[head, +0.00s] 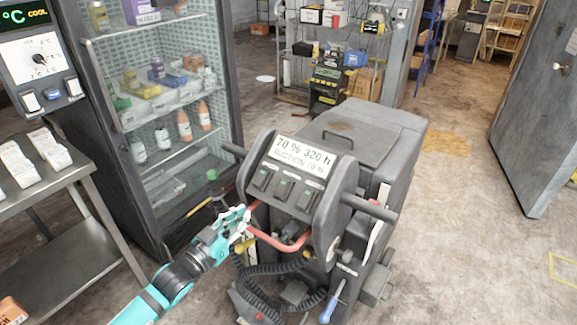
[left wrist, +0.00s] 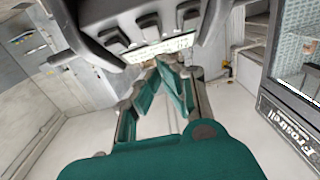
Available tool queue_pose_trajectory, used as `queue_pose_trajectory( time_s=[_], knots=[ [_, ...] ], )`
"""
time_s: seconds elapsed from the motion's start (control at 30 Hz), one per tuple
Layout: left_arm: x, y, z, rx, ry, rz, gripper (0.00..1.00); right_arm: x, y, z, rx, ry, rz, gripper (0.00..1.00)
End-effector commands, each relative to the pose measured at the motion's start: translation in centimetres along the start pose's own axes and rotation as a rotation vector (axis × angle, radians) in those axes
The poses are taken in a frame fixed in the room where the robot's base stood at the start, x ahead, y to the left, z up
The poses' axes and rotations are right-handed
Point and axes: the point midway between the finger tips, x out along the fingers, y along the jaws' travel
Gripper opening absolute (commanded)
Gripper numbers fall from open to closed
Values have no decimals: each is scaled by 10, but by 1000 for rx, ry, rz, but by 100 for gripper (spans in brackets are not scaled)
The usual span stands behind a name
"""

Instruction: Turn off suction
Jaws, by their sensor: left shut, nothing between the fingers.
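A grey floor-cleaning machine (head: 350,150) stands in the middle of the head view. Its tilted panel has a pale display (head: 298,155) reading "70 % 320 h" with a suction line at about 70 %. Below it sit three dark rocker switches (head: 284,188) in a row; I cannot tell their positions. My left gripper (head: 246,216), teal, is shut and empty, just below and left of the switches, by the red bar (head: 285,244). In the left wrist view its fingertips (left wrist: 166,64) meet close to the panel's display (left wrist: 165,48); contact cannot be told. My right gripper is not in view.
A glass-door fridge (head: 165,110) with bottles and boxes stands behind left. A steel table (head: 70,180) with white boxes is at the left edge. Black coiled cables (head: 275,270) hang below the panel. Open floor (head: 460,250) lies to the right.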

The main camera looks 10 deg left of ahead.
Motion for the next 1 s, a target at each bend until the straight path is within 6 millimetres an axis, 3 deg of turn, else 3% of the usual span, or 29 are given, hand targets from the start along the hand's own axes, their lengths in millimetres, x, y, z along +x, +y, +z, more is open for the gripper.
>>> queue_pose_trajectory(
  time_s=[0.03, 0.17, 0.57, 0.77, 1.0],
  knots=[
    [0, 4, -14, 1, 18, 14, 0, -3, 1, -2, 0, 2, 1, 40],
    [1, 9, -29, -1, 44, 30, 0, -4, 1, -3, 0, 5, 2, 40],
    [4, 9, -30, -1, 47, 30, 0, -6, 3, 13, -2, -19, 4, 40],
    [32, 10, -35, 0, 49, 30, 0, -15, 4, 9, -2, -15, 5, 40],
    [84, 11, -37, -1, 47, 29, 0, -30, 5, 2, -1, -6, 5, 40]
  ],
)
